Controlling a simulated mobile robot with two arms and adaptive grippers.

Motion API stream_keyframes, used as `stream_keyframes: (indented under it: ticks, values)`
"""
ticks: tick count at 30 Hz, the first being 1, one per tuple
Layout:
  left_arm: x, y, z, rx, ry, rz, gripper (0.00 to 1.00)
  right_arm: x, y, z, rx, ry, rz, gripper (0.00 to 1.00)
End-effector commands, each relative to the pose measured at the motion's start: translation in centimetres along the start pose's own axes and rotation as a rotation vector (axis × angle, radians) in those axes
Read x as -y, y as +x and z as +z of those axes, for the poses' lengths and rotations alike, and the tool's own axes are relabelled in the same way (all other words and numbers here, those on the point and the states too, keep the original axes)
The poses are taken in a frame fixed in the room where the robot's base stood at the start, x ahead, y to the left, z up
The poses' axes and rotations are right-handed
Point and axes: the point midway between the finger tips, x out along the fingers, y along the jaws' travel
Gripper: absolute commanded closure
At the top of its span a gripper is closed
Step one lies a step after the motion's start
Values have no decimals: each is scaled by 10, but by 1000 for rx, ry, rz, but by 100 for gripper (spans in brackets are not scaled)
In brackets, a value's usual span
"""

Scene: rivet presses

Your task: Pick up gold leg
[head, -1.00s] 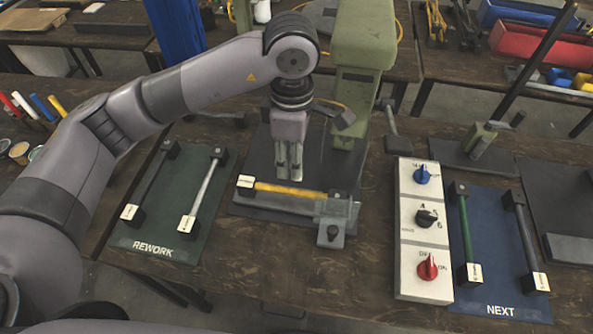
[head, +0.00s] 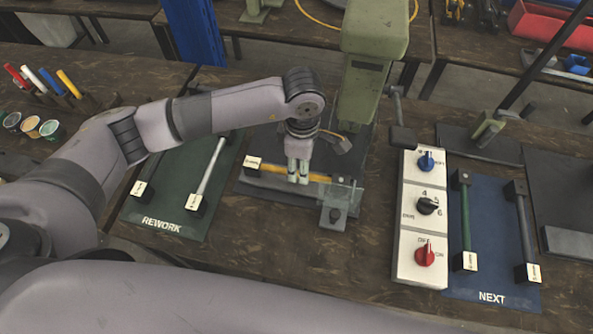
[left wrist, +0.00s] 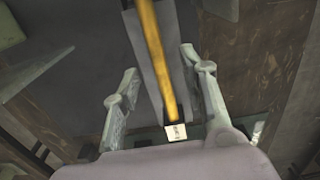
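The gold leg (head: 270,172) lies across the press bed in the head view, with a white-labelled black block (head: 253,162) at its left end. A clear plate (head: 345,192) stands by its right end. My left gripper (head: 298,178) points down at the leg's right half. In the left wrist view the gold leg (left wrist: 153,55) runs between the two separated fingers of my left gripper (left wrist: 160,64). Gaps show on both sides, so the gripper is open and not clamped on it. My right gripper is not in view.
A green press (head: 365,90) rises just behind. The green REWORK mat (head: 155,208) holds legs at left. A white switch box (head: 408,225) and the blue NEXT mat (head: 492,225) with two legs are at right. Bare table lies in front of the press.

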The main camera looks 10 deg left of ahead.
Motion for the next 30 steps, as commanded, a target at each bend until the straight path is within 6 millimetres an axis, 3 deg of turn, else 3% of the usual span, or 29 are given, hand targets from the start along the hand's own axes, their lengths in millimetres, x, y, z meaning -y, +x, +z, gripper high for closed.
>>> stream_keyframes:
  ticks: [6, 10, 19, 30]
  values:
    - [0, 25, -1, -2, -3, -6, 61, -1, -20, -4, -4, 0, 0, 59]
    - [-1, 44, 0, -1, -2, -2, 61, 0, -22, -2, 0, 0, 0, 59]
    - [-2, 52, -1, 0, 0, 0, 61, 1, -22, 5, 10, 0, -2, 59]
    - [-2, 51, -1, 0, 0, 0, 85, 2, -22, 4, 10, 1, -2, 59]
